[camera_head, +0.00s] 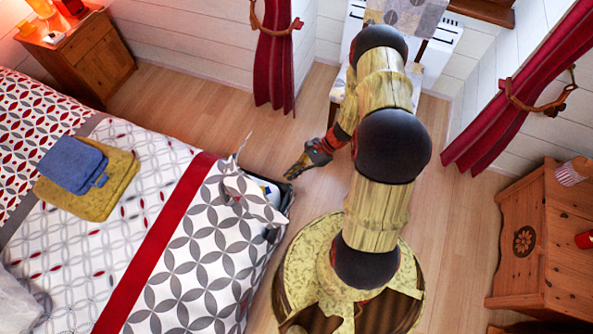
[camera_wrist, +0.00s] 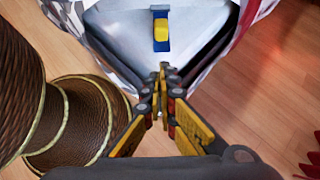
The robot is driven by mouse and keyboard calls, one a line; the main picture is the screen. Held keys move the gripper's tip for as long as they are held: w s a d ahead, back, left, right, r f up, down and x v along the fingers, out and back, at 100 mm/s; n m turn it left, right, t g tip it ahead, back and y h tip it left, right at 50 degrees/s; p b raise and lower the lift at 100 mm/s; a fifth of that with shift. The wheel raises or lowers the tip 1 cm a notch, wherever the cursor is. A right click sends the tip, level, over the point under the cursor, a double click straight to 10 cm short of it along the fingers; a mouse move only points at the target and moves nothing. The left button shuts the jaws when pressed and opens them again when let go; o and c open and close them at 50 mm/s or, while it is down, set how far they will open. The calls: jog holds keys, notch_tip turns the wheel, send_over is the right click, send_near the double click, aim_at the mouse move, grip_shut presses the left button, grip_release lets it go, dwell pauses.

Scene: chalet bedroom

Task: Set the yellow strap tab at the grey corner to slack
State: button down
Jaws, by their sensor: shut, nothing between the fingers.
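The yellow strap tab (camera_wrist: 161,30) sits on a short blue strip (camera_wrist: 161,47) in the wrist view. Blue shows above and below the tab, which lies near the strip's middle. The strip is on the pale grey-white face of the bed's corner (camera_wrist: 121,38), framed by dark edges. My gripper (camera_wrist: 163,72) is shut and empty, its fingertips just below the strip in the picture and apart from the tab. In the head view my gripper (camera_head: 291,177) is beside the bed's foot corner; the tab cannot be made out there.
The patterned bedcover (camera_head: 200,255) is raised in a pointed fold by that corner. A blue folded item (camera_head: 72,165) lies on a mustard one (camera_head: 105,190) on the bed. A wooden cabinet (camera_head: 560,240) stands at right. Wooden floor (camera_head: 225,115) is clear beyond the bed's foot.

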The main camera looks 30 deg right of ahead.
aim_at(262, 189)
jog(key=b+x, duration=0.1)
jog(key=x, duration=0.4)
jog(key=shift+a+b, duration=0.15)
jog(key=shift+b, duration=0.15)
jog(key=shift+w+a+r+b, duration=0.1)
jog(key=shift+a+b, duration=0.05)
jog(key=shift+a, duration=0.35)
jog(key=shift+w+a+b, duration=0.1)
jog(key=shift+a+b, duration=0.05)
jog(key=shift+a, duration=0.4)
jog(key=shift+w+a+r, duration=0.1)
jog(key=shift+a, duration=0.55)
jog(key=shift+a, duration=0.1)
jog(key=shift+w+a, duration=0.2)
jog(key=shift+a, duration=1.15)
jog(key=shift+w+a, duration=0.25)
jog(key=shift+a, duration=1.15)
jog(key=shift+d, duration=0.1)
